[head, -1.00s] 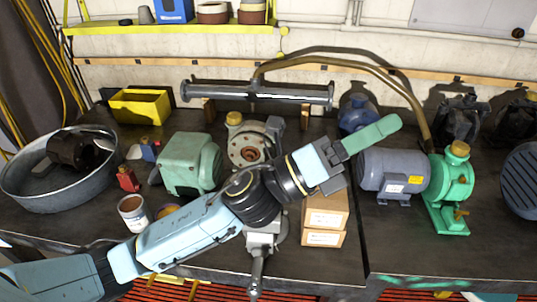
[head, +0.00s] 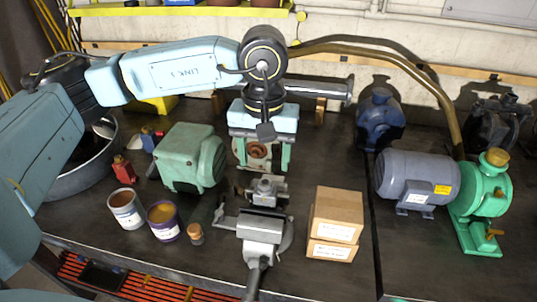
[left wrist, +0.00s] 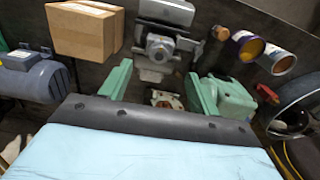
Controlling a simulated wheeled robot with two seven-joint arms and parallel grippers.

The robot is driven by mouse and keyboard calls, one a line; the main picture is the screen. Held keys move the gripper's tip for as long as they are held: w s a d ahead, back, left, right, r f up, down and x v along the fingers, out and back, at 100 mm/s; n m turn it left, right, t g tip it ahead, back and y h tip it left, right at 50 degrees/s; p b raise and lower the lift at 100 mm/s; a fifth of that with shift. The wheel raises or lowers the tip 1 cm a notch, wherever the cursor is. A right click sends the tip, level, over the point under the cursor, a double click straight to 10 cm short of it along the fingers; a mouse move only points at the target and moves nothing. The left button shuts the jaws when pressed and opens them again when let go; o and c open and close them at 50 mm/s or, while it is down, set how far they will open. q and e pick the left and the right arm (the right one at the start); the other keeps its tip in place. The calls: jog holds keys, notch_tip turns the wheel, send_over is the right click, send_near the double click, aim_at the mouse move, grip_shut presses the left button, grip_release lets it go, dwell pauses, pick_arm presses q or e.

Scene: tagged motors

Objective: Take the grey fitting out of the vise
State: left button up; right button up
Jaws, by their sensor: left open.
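The grey vise (head: 262,230) stands at the front edge of the bench, its handle hanging toward me; part of it shows at the top of the left wrist view (left wrist: 165,12). The grey fitting (head: 265,190), a small blocky piece with a round boss, sits at the vise's jaws; it also shows in the left wrist view (left wrist: 160,47). My left gripper (head: 262,166) is open and empty, pointing down behind the fitting, with its green fingers apart; in the left wrist view the fingers (left wrist: 160,82) do not enclose the fitting. My right gripper is not in view.
Cardboard boxes (head: 335,222) stand right of the vise. A green motor (head: 190,160) and open cans (head: 163,220) are at its left. A flanged pump (head: 256,148) lies behind my fingers. A grey motor (head: 415,180) with a green pump (head: 482,200) stands farther right.

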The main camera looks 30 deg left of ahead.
aim_at(265, 182)
pick_arm(q)
jog(key=shift+f, duration=0.5)
notch_tip(265, 182, down, 5)
jog(key=shift+r+b, duration=0.1)
jog(key=shift+b, duration=1)
notch_tip(265, 182, down, 4)
jog(key=b, duration=0.4)
jog(key=shift+d, duration=0.1)
jog(key=shift+f+b, duration=0.5)
jog(key=shift+f, duration=0.05)
jog(key=shift+c, duration=0.3)
jog(key=shift+r, duration=0.1)
jog(key=c, duration=1)
jog(key=shift+s+r, duration=0.1)
jog(key=shift+s, duration=0.15)
